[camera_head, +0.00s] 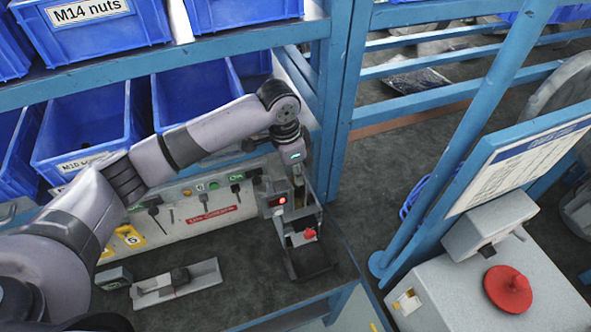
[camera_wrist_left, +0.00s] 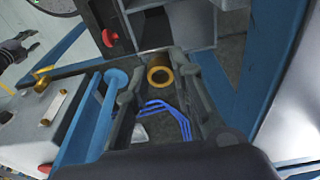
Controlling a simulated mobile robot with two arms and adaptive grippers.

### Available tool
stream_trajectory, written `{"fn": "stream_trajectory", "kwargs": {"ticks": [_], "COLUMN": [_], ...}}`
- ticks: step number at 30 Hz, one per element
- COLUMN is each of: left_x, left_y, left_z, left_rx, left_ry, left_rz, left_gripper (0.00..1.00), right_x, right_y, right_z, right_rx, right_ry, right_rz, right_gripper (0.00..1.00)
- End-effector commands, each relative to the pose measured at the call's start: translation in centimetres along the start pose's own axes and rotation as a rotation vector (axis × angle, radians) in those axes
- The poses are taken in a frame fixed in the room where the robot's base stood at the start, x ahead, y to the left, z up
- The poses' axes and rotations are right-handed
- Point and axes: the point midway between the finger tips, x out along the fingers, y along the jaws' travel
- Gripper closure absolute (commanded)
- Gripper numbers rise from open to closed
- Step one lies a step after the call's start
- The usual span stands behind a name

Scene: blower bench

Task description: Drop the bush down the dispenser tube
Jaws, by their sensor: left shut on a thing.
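My left gripper (camera_head: 297,172) points down over the right end of the bench, at the top of a grey dispenser unit (camera_head: 302,222). In the left wrist view, a brass-coloured ring, the bush (camera_wrist_left: 160,77), sits between the two fingertips, and the gripper (camera_wrist_left: 160,84) is shut on it. In the head view the bush is hidden by my wrist. The grey dispenser housing (camera_wrist_left: 150,25) is just beyond the fingers in the wrist view; I cannot clearly make out the tube mouth. My right gripper is not in view.
A dark tray (camera_head: 308,262) with a red part (camera_head: 310,233) is at the dispenser's foot. A small box with a red light (camera_head: 272,204) stands beside it. Blue bins (camera_head: 85,135) and a blue post (camera_head: 345,100) surround the arm. A grey fixture (camera_head: 178,284) lies on the bench.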

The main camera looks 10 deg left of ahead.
Motion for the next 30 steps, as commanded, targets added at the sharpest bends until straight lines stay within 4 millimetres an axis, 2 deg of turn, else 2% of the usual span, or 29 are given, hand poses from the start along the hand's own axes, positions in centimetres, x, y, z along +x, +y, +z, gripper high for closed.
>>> {"fn": "stream_trajectory", "kwargs": {"ticks": [11, 12, 21, 30], "left_x": [-0.03, -0.03, -0.03, -0.07], "left_y": [0.0, 0.0, -0.01, -0.01], "left_z": [-0.01, -0.01, 0.0, 0.0], "left_rx": [0.0, 0.0, 0.0, 0.0], "left_ry": [0.0, 0.0, 0.0, 0.0], "left_rz": [0.0, 0.0, 0.0, 0.0], "left_gripper": [1.0, 0.76, 0.56, 0.55], "right_x": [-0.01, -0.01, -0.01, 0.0], "right_y": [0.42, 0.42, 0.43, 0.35], "right_z": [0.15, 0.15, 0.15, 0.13], "right_rx": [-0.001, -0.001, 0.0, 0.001], "right_ry": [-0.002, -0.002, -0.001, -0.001], "right_rz": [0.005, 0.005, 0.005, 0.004], "right_gripper": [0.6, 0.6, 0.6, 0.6]}}
